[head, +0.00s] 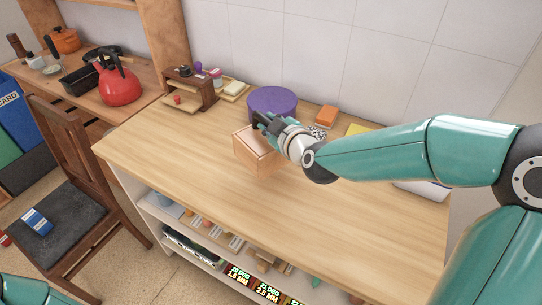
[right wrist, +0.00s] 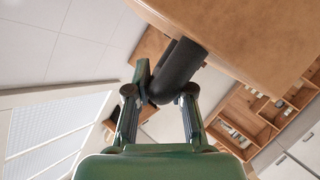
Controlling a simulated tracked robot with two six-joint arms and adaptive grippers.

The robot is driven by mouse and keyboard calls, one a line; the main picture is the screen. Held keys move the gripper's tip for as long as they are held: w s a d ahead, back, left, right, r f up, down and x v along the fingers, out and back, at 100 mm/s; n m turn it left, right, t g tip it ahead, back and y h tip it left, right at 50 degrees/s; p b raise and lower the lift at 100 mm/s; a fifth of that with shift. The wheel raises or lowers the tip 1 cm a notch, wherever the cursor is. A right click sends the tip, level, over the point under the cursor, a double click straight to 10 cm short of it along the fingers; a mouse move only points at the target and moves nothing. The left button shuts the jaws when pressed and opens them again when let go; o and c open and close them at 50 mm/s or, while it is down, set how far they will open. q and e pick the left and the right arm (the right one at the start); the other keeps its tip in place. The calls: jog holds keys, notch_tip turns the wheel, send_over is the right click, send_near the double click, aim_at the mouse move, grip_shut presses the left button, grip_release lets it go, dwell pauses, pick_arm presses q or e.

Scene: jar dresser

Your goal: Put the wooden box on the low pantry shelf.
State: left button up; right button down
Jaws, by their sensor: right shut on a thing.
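The wooden box (head: 257,155) is pale brown and sits at the middle of the wooden counter in the head view, slightly tilted in the picture. I cannot tell whether its base touches the counter. My right gripper (head: 264,122) is at its top back edge, shut on its dark handle. The right wrist view shows the dark rounded handle (right wrist: 178,70) between the fingers (right wrist: 160,95), with the box's brown face (right wrist: 245,35) beyond. My left gripper is not in view. A low shelf (head: 205,255) with several small items runs under the counter; I cannot tell whether it is the pantry shelf.
A purple round tin (head: 272,103) stands just behind the box. An orange block (head: 326,116) is right of it. A small wooden rack (head: 188,90) is at the back left. A red kettle (head: 118,84) stands on the side counter. The counter's front left (head: 170,150) is clear. A chair (head: 75,190) stands left.

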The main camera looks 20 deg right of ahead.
notch_tip(320, 180, down, 9)
jog(key=shift+r, duration=0.2)
dwell(0.3)
jog(key=c, duration=1.4)
grip_release()
jog(key=shift+f, duration=0.1)
jog(key=shift+c, duration=0.2)
jog(key=o, duration=0.4)
jog(key=shift+s, duration=0.1)
